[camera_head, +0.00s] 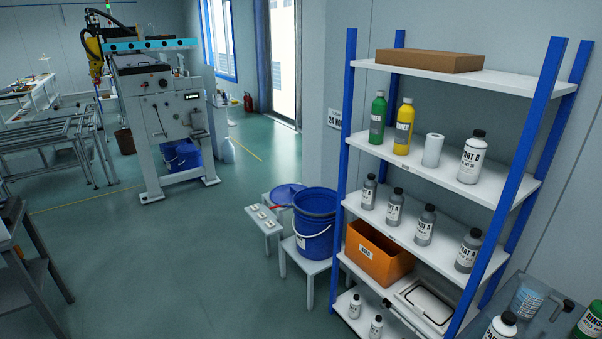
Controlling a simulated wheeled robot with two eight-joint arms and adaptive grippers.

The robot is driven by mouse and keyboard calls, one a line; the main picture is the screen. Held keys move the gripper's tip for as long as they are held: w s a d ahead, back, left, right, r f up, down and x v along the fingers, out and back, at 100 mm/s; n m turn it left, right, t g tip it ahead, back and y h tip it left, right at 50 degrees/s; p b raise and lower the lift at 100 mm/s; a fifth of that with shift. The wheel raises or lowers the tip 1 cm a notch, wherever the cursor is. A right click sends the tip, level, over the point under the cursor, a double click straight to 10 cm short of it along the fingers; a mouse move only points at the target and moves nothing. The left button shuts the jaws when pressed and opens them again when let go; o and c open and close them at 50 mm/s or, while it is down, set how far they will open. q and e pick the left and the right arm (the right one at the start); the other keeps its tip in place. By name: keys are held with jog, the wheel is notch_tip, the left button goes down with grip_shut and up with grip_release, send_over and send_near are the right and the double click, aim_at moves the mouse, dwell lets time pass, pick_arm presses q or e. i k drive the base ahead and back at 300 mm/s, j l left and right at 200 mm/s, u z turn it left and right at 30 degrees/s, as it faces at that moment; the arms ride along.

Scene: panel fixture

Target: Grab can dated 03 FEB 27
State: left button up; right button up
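No date can be read on any container, so I cannot tell which is the can dated 03 FEB 27. Several grey bottles with black caps, such as the right-hand one (468,250), stand on the middle shelf; some labels read PART A. A larger white PART B container (472,157) stands on the shelf above, beside a white roll (432,150), a yellow bottle (404,127) and a green bottle (378,117). Small white black-capped bottles (355,306) stand on the lowest visible shelf. Neither of my grippers is in view.
The blue-posted shelf rack (545,95) holds an orange bin (378,254) and a cardboard box (430,61). A blue bucket (314,225) on a stool stands left of it. A surface at bottom right holds a clear beaker (526,301) and a green can (590,322). Floor at centre-left is clear.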

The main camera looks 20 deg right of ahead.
aim_at(370, 190)
jog(key=i+z, duration=0.1)
jog(key=i, duration=0.5)
jog(key=i+j+z, duration=0.1)
jog(key=i, duration=0.45)
jog(key=i+j+z, duration=0.1)
jog(key=i, duration=0.45)
jog(key=i+j+z, duration=0.15)
jog(key=i+z, duration=0.3)
jog(key=i+j+z, duration=0.2)
jog(key=z, duration=0.3)
jog(key=i+j+z, duration=0.25)
jog(key=j+z, duration=0.2)
jog(key=i+j+z, duration=0.2)
jog(key=j+z, duration=0.25)
jog(key=i+j+z, duration=0.25)
jog(key=j, duration=0.3)
jog(key=i+j+z, duration=0.25)
jog(key=j, duration=0.4)
jog(key=i, duration=0.1)
